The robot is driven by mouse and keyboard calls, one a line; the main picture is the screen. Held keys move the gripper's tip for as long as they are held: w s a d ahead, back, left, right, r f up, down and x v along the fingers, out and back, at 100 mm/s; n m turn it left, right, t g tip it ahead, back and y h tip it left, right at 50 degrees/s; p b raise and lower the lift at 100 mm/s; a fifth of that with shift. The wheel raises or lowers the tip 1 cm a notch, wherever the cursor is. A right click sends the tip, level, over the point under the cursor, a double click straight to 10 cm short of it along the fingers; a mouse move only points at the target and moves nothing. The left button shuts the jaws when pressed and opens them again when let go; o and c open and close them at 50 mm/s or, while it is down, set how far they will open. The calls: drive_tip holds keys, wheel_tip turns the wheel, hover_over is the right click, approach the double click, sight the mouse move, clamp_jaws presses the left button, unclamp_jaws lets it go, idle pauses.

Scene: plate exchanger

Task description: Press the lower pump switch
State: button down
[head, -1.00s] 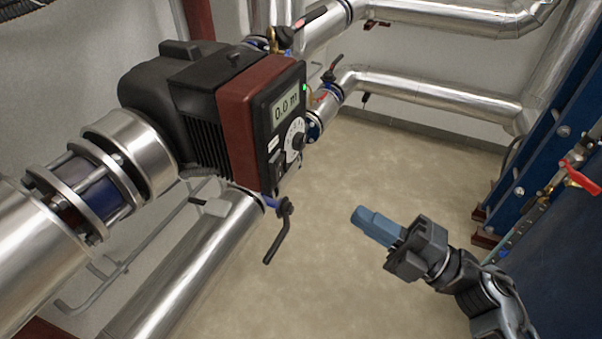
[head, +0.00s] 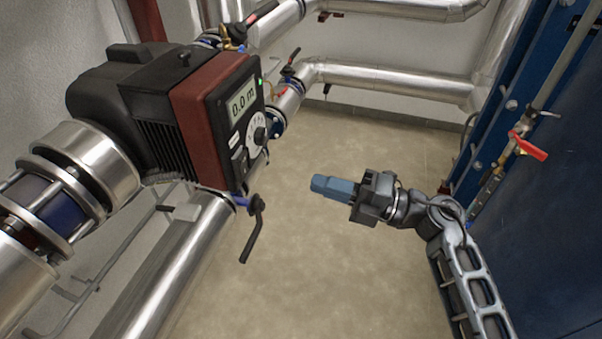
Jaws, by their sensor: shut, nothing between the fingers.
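The pump (head: 205,120) is a black and dark red unit mounted on silver pipes, left of the middle in the head view. Its front panel faces right, with a display (head: 243,103) reading 0.0 m, a green light and a round dial (head: 258,133). A dark switch (head: 239,164) sits low on the panel, below a small white label; its position is too small to tell. My gripper (head: 316,185) is shut and empty, with blue fingertips pointing left toward the panel. It is to the right of the pump, apart from it.
A black-handled valve (head: 254,228) hangs just below the panel. Silver pipes (head: 395,83) run along the back wall. A blue plate exchanger (head: 550,220) with a red valve handle (head: 528,146) stands at the right. The floor between is open.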

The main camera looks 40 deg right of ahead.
sight(244, 160)
drive_tip(key=p+x, duration=0.1)
drive_tip(key=x, duration=1.1)
drive_tip(key=shift+w+a+r+p, duration=0.1)
drive_tip(key=shift+w+a+p, duration=0.2)
drive_tip(key=shift+p, duration=0.1)
drive_tip(key=shift+w, duration=0.1)
